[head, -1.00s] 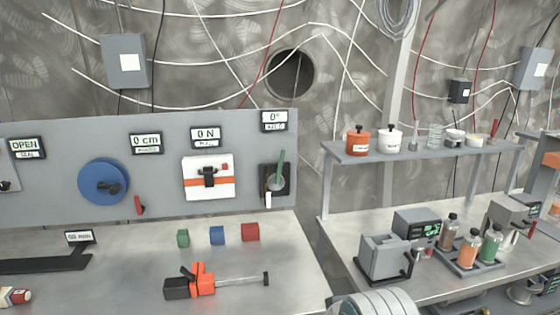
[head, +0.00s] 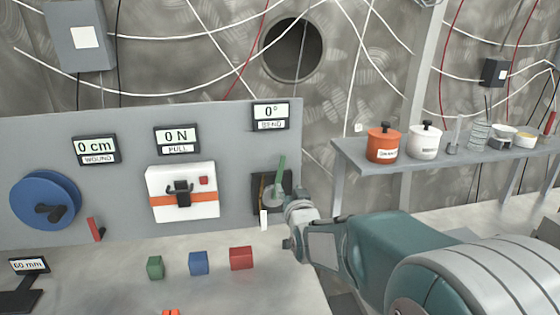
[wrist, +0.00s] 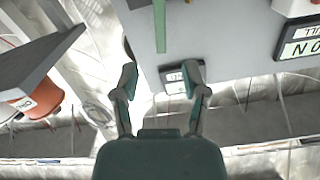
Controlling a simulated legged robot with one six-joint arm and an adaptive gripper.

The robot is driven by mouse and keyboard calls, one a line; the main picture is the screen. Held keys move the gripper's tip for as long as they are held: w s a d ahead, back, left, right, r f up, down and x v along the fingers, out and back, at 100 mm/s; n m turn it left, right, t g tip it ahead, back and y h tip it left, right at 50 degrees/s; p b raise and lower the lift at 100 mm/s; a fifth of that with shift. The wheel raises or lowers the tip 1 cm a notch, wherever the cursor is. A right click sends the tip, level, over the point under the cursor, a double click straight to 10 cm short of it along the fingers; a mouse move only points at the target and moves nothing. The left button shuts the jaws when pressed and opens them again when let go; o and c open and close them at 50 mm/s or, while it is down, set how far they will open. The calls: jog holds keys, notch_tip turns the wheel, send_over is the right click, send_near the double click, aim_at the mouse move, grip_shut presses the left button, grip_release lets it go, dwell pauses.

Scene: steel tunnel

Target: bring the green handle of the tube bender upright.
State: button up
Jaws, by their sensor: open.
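The green handle (head: 281,170) of the tube bender (head: 286,181) points up with a slight lean to the right in the head view. The bender sits on a black plate at the panel's right end; my arm partly covers it. The bend display (head: 270,116) above reads 0°. In the wrist view the green handle (wrist: 160,25) shows as a strip at the top. My gripper (wrist: 161,76) is open, its two fingers spread with nothing between them. The handle lies beyond the fingertips, apart from them. In the head view the fingers are hard to make out.
A blue winding wheel (head: 45,200) and a white pull box (head: 182,192) are on the panel (head: 130,128) to the left. Green, blue and red cubes (head: 241,258) stand on the bench below. A shelf (head: 365,160) with pots is at right.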

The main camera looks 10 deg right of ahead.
aim_at(281, 170)
jog(key=w, duration=1.1)
jog(key=shift+w, duration=0.3)
grip_shut()
